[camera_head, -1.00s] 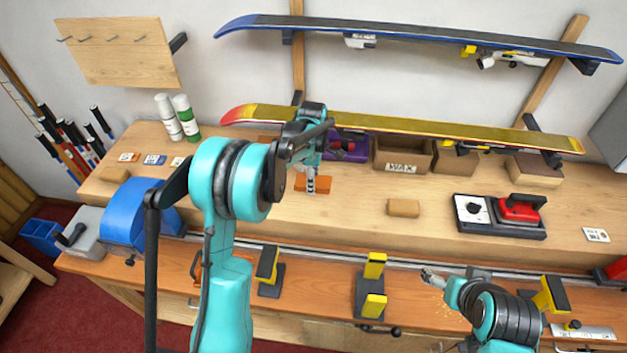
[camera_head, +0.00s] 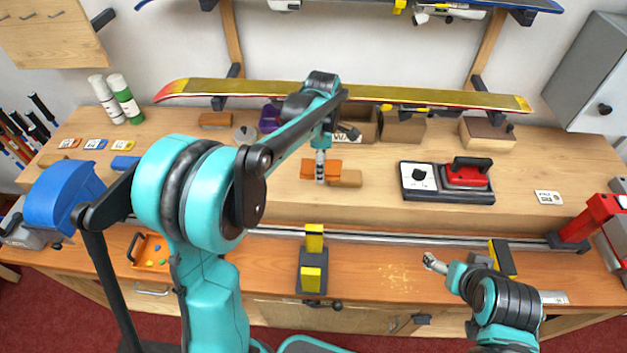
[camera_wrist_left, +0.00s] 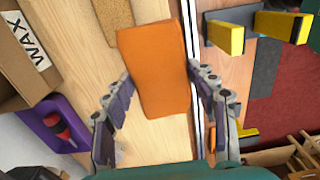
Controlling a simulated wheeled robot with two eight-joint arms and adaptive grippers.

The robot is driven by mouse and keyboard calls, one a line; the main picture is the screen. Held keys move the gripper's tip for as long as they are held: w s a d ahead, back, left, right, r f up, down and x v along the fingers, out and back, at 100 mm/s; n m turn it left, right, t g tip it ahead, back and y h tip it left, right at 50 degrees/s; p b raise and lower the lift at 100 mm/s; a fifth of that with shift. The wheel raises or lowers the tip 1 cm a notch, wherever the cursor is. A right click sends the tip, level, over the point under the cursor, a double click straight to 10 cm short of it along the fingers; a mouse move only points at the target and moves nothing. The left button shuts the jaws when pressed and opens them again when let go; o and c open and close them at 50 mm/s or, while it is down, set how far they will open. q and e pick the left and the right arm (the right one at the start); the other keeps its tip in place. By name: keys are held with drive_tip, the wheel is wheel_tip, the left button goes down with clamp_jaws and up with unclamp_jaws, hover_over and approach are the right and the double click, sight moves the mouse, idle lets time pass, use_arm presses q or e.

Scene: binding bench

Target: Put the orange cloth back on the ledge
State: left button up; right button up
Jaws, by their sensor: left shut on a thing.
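The orange cloth (camera_head: 308,168) is at my left gripper (camera_head: 320,178), over the raised wooden ledge (camera_head: 378,195) at the back of the bench. In the left wrist view the orange cloth (camera_wrist_left: 155,85) is a flat folded rectangle between the two fingers of my left gripper (camera_wrist_left: 160,75), which is shut on it. The cloth appears held above the wood; the exact gap is hard to judge. My right gripper (camera_head: 432,262) is low over the front bench at right, away from the cloth. Its jaws are too small to read.
A cork block (camera_head: 346,179) lies close beside the cloth on the ledge. A wax box (camera_wrist_left: 22,50) and a purple holder (camera_wrist_left: 52,125) stand behind it. A red iron on its base (camera_head: 465,175) is to the right. A yellow-topped vise (camera_head: 313,275) stands in front.

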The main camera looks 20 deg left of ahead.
use_arm(q)
drive_tip(key=shift+w+a+f, duration=0.1)
drive_tip(key=shift+a+f, duration=0.25)
drive_tip(key=b, duration=0.3)
hover_over(292, 178)
wheel_tip(292, 178, down, 6)
drive_tip(key=shift+f, duration=0.1)
drive_tip(key=shift+f+b, duration=0.45)
drive_tip(key=shift+f, duration=1.6)
drive_tip(key=o, duration=1.1)
drive_tip(key=shift+f, duration=0.15)
